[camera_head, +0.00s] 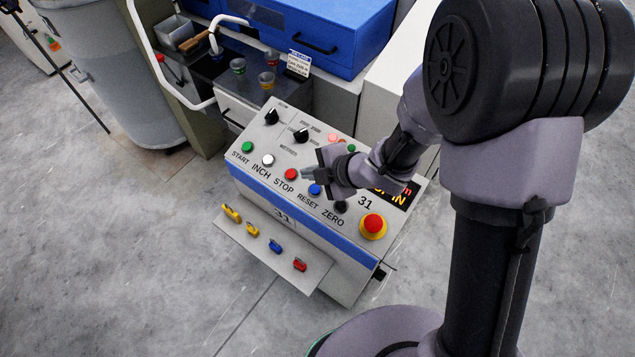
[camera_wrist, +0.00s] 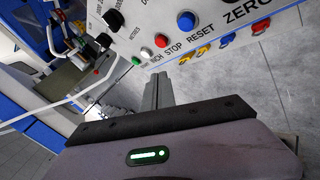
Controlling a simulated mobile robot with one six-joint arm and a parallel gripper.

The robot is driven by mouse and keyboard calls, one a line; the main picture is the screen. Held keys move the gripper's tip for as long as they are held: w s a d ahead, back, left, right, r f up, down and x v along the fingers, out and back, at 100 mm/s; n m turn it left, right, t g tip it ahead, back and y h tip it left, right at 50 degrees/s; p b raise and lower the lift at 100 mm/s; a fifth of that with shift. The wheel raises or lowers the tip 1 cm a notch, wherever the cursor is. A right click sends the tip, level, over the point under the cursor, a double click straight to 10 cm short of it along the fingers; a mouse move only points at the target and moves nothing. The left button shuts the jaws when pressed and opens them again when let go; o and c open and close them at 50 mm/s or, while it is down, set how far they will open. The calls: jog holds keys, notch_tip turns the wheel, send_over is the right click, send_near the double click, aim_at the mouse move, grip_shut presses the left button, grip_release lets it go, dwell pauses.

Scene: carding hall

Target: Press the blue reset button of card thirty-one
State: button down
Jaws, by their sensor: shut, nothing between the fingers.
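The blue RESET button (camera_head: 315,189) sits on the sloping top of the control box marked 31 (camera_head: 332,262), between the red STOP button (camera_head: 291,174) and the black ZERO button (camera_head: 341,206). My gripper (camera_head: 306,173) is shut and empty, with its fingers over the panel just behind the STOP and RESET buttons. In the wrist view the shut fingers (camera_wrist: 158,78) appear below the button row, and the blue button (camera_wrist: 186,20) is above and right of the tips. The fingertips look apart from the blue button; the exact gap cannot be told.
A red emergency stop (camera_head: 373,226) on yellow is at the box's near right corner. Black selector knobs (camera_head: 271,116) are farther back. A blue case (camera_head: 325,35) and small cups (camera_head: 238,66) stand behind. The floor in front is clear.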

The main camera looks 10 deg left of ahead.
aim_at(317, 192)
jog(key=shift+f, duration=0.1)
jog(key=f+b, duration=0.2)
jog(key=w+f+b, duration=0.1)
jog(key=f+b, duration=0.1)
jog(key=f, duration=0.1)
jog(key=w+f+b, duration=0.1)
jog(key=f+b, duration=0.1)
jog(key=f, duration=0.1)
jog(key=shift+d+f, duration=0.2)
jog(key=shift+d, duration=0.2)
dwell(1.5)
jog(key=shift+w+f+b, duration=0.15)
jog(key=shift+f+b, duration=0.25)
jog(key=shift+b, duration=0.05)
jog(key=shift+w+d+f+b, duration=0.1)
jog(key=shift+f+b, duration=0.3)
jog(key=shift+f, duration=0.05)
dwell(0.6)
jog(key=shift+r, duration=0.15)
jog(key=shift+s+r+p, duration=0.25)
jog(key=shift+r+p, duration=0.4)
jog(key=shift+r, duration=0.1)
